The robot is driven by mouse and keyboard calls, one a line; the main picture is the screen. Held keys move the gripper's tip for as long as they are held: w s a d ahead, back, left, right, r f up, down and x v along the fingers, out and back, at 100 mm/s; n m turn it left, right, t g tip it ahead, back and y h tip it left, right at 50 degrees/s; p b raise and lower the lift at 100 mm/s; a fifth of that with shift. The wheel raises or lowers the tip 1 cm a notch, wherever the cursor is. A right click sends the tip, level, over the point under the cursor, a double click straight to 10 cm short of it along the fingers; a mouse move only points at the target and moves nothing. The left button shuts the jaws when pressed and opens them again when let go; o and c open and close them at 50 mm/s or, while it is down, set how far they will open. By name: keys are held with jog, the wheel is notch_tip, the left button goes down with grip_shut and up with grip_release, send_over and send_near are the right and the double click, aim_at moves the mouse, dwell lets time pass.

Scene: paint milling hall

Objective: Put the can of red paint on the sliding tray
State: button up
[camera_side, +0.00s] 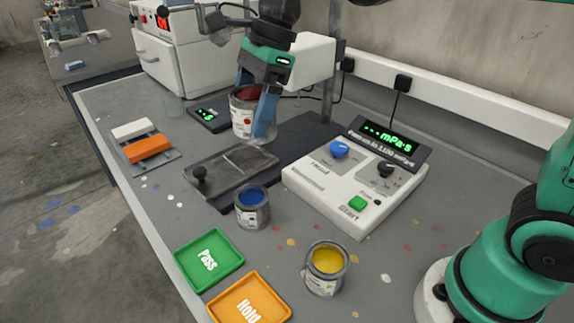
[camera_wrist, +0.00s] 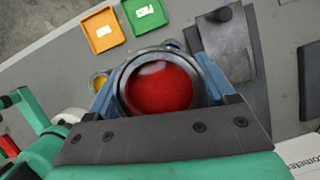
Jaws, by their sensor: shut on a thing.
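My gripper (camera_side: 262,104) is shut on the can of red paint (camera_side: 243,128), with a blue finger on each side of it. The can is upright, and its red paint shows from above in the wrist view (camera_wrist: 160,88). In the side view the can appears over the back end of the sliding tray (camera_side: 222,172), a grey metal plate with a black knob at its front left. I cannot tell for sure whether the can's base touches the tray. In the wrist view part of the tray (camera_wrist: 230,50) shows beyond the can, to the right.
A can of blue paint (camera_side: 252,207) stands just in front of the tray, and a can of yellow paint (camera_side: 325,268) nearer. The white control box (camera_side: 352,185) is to the right. A green Pass tray (camera_side: 208,260) and an orange Hold tray (camera_side: 250,300) lie at the front.

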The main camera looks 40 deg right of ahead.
jog(key=w+d+f+m+t+h, duration=0.1)
jog(key=w+d+f+m, duration=0.25)
jog(key=w, duration=0.35)
jog(key=w+d+f+m+t, duration=0.1)
jog(key=w+d+f+m, duration=0.2)
jog(key=w, duration=0.4)
jog(key=shift+n, duration=0.35)
jog(key=shift+s+d+f, duration=0.1)
jog(key=shift+d+f, duration=0.05)
jog(key=shift+f, duration=1.9)
jog(key=shift+d+f, duration=0.15)
jog(key=shift+f, duration=1.85)
jog(key=shift+f, duration=0.6)
jog(key=o, duration=1.3)
jog(key=shift+v, duration=2.85)
